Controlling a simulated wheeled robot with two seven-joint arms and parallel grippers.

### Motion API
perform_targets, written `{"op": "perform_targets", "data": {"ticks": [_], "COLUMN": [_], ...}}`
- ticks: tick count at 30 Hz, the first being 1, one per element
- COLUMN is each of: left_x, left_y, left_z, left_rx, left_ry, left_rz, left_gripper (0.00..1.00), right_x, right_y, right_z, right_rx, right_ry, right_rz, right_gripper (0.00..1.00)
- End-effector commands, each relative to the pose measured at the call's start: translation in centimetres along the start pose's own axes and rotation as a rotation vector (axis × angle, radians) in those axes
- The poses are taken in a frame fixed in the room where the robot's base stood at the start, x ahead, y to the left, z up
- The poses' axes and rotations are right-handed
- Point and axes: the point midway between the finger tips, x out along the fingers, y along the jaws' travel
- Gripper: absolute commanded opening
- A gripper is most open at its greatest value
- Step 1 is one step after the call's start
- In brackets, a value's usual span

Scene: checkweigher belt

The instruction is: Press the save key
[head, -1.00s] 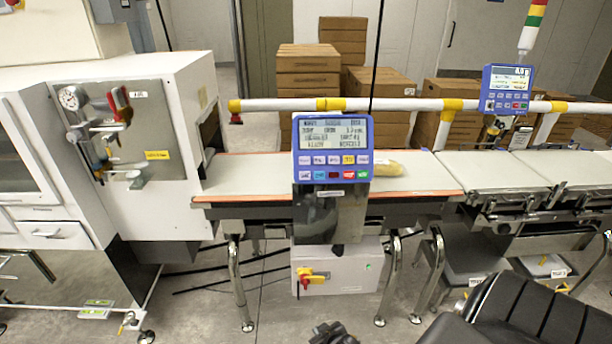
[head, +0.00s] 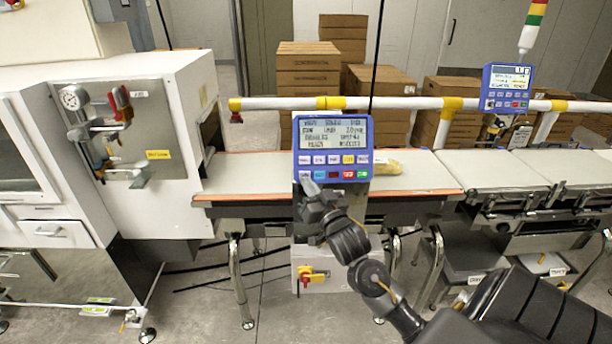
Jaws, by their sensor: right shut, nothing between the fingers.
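A blue control panel (head: 333,146) with a grey text screen and two rows of small coloured keys (head: 334,167) stands over the belt in the middle of the head view. The key labels are too small to read, so I cannot tell which one is the save key. My right gripper (head: 310,186) is shut and empty, its tip pointing up at the lower left corner of the panel, just under the bottom row. It hides the lower left key in part. I cannot tell whether it touches the panel. My left gripper is not in view.
The conveyor belt (head: 240,172) runs behind the panel, with a yellowish pack (head: 384,167) on it. A second blue panel (head: 507,88) stands at the right. A white machine (head: 165,200) is at the left. Cardboard boxes (head: 308,85) are stacked behind.

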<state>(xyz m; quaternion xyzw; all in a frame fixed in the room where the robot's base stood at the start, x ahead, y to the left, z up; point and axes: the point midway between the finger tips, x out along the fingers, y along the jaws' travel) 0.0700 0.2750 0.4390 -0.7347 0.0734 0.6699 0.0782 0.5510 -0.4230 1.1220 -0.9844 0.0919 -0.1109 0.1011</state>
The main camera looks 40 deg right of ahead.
Motion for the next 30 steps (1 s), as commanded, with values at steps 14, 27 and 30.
{"op": "perform_targets", "data": {"ticks": [14, 27, 30], "left_x": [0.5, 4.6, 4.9], "left_y": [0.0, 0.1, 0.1], "left_z": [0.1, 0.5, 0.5], "left_rx": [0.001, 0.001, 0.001], "left_ry": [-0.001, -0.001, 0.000], "left_rz": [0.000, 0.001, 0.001], "left_gripper": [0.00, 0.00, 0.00], "right_x": [0.2, 3.9, 4.8], "right_y": [0.2, 3.0, 3.5], "right_z": [0.2, 3.2, 3.5], "right_rx": [0.000, -0.002, -0.001], "right_ry": [0.004, 0.004, 0.004], "right_rz": [-0.002, -0.001, 0.000], "right_gripper": [0.00, 0.00, 0.00]}}
